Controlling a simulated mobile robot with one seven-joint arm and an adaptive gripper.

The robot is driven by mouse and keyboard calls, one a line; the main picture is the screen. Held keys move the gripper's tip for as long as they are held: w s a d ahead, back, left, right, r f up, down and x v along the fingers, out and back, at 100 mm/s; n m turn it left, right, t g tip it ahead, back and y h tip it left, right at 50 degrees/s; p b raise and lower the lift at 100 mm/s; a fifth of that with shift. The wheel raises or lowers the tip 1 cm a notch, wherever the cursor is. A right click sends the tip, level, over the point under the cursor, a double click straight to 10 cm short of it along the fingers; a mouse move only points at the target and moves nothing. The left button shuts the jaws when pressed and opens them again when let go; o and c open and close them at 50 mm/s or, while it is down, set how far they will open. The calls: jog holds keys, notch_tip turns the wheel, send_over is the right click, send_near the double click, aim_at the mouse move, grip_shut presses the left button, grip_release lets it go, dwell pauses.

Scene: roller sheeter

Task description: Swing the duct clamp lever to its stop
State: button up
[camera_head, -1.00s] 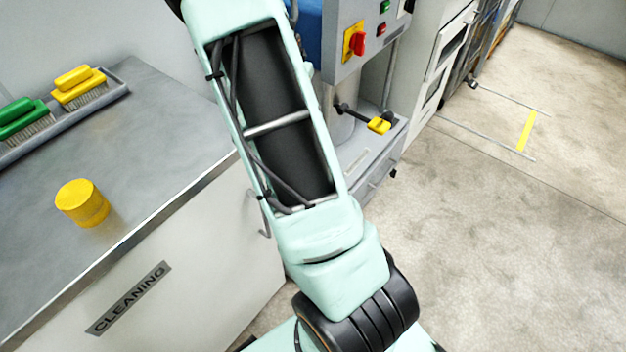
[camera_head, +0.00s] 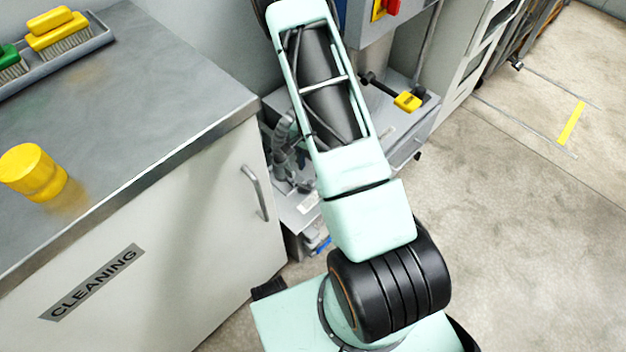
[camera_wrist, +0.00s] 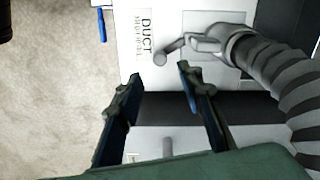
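In the wrist view, the grey duct clamp lever (camera_wrist: 172,51) is a short rod with a rounded end, beside the clamp collar (camera_wrist: 235,40). The collar sits on a ribbed grey duct hose (camera_wrist: 275,82) at the right. A "DUCT" label (camera_wrist: 146,35) is on the white panel left of the lever. My gripper (camera_wrist: 158,84) is open and empty, with its two dark fingers apart just below the lever in the picture. I cannot tell the depth gap between them. In the head view the hose (camera_head: 283,142) shows partly behind my arm; my gripper is hidden there.
A "CLEANING" cabinet (camera_head: 170,260) stands at the left with a yellow cylinder (camera_head: 35,172) and brushes (camera_head: 55,33) on top. A machine with a yellow-tipped handle (camera_head: 407,102) is behind my arm. Floor at right (camera_head: 520,220) is clear.

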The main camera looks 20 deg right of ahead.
aim_at(311, 182)
notch_tip(311, 182, down, 9)
jog(key=shift+r+b, duration=0.15)
jog(key=shift+b, duration=1)
grip_shut()
